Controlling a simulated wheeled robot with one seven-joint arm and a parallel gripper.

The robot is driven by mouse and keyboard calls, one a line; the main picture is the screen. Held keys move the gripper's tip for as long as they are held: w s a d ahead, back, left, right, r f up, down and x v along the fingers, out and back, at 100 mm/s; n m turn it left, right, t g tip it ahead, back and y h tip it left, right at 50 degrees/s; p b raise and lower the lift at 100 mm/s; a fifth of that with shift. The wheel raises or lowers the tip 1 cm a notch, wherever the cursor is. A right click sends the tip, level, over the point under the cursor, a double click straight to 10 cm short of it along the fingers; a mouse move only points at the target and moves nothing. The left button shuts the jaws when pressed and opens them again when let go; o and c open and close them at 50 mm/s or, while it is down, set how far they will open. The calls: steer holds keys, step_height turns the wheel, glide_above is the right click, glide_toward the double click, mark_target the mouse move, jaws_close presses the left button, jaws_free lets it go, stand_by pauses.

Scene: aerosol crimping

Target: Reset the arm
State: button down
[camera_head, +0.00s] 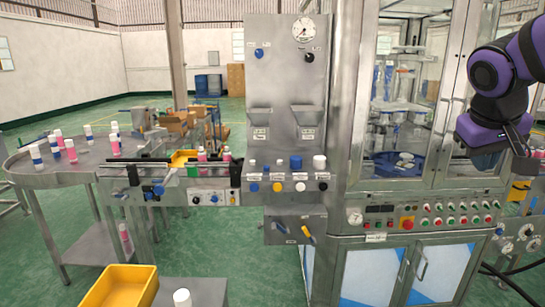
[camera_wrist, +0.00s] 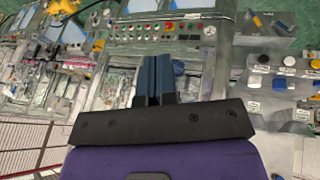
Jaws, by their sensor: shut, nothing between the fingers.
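My gripper (camera_wrist: 153,80) shows in the wrist view with its two dark blue fingers side by side and pressed together, holding nothing. In the head view my purple and black arm reaches in at the upper right, in front of the right part of the glass-doored machine (camera_head: 343,150). The fingers cannot be made out clearly there. The gripper is in free air, apart from the machine's button panel (camera_head: 450,212). The wrist view shows the same button panel (camera_wrist: 160,30) beyond the fingers, tilted.
A round steel table (camera_head: 85,165) with several pink and white cans stands at the left. A yellow bin (camera_head: 120,288) sits at the bottom left beside a white-capped can (camera_head: 182,298). The grey gauge panel (camera_head: 270,80) stands mid-picture.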

steer(key=s+a+f+n+t+y, duration=0.1)
steer(key=s+a+y, duration=0.3)
steer(key=s+a, duration=0.5)
steer(key=s+f, duration=0.1)
steer(key=s, duration=0.2)
steer(key=shift+s+a+f+t, duration=0.3)
steer(key=shift+s+a+f, duration=0.1)
